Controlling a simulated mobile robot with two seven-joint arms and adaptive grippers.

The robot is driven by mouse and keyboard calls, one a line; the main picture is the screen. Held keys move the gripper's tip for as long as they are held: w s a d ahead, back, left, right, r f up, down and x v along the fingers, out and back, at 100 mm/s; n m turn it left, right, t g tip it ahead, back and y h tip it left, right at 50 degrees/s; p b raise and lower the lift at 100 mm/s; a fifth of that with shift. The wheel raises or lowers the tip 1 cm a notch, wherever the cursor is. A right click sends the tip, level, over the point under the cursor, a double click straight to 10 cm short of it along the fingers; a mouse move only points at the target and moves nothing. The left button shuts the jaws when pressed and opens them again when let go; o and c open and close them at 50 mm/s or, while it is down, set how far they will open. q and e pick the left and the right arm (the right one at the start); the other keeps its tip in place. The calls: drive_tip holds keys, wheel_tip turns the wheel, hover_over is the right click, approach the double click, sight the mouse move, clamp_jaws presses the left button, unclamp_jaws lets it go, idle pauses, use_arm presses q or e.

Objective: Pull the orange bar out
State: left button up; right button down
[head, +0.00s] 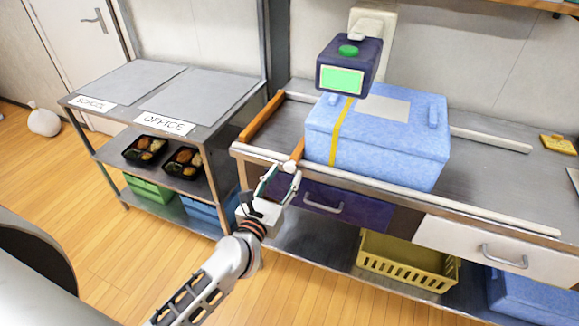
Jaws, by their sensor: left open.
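A short orange bar (298,150) with a rounded near end lies at the front edge of the metal worktop, just left of the blue box (385,160). A longer orange bar (262,118) lies along the left end of the worktop. My left gripper (281,176) is open at the worktop's front edge, with its fingertips close to the short bar's near end. I cannot tell whether they touch it. Part of that end is hidden by the fingers. My right gripper is not in view.
A device with a green screen (342,80) stands behind the blue box. White rails (490,215) run along the worktop. A shelf with bento trays (183,162) stands left. Below are a purple drawer (370,211) and a yellow basket (400,268). The worktop right of the box is mostly clear.

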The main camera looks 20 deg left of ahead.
sight(289, 169)
use_arm(q)
drive_tip(key=shift+w, duration=2.1)
clamp_jaws()
drive_tip(key=s, duration=0.8)
drive_tip(key=shift+f, duration=0.15)
unclamp_jaws()
drive_tip(key=shift+s, duration=0.1)
drive_tip(key=shift+a, duration=0.1)
